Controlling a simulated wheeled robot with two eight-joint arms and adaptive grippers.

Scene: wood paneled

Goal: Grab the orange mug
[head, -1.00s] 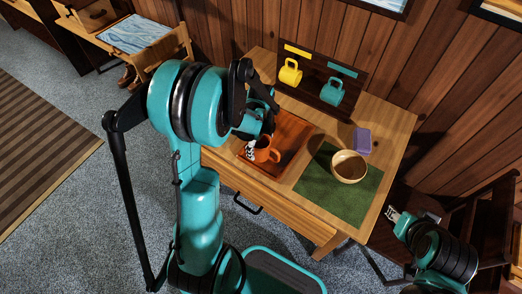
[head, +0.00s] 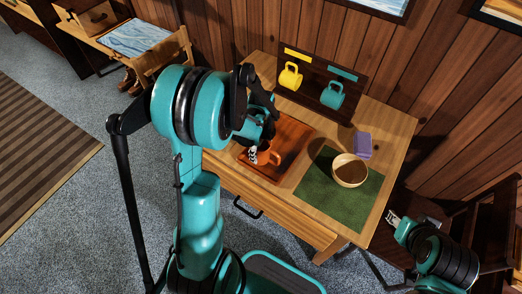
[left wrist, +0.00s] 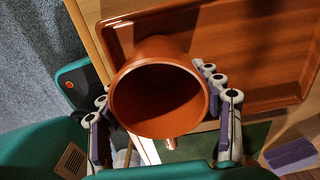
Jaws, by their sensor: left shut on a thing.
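The orange mug (head: 271,156) is at the brown wooden tray, near its left front part. In the left wrist view the mug (left wrist: 158,92) has its open mouth facing the camera, and part of its handle shows at the lower edge. My left gripper (head: 254,154) is shut on the mug, with one finger on each side of its body. My arm hides part of the mug in the head view. Whether the mug's base touches the tray is unclear. My right gripper (head: 391,216) is off the table's right front corner, away from the mug; its finger gap is too small to judge.
The brown tray (head: 303,132) lies on the wooden table (head: 393,125). A wooden bowl (head: 349,170) sits on a green mat (head: 338,205), near a purple block (head: 362,145).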

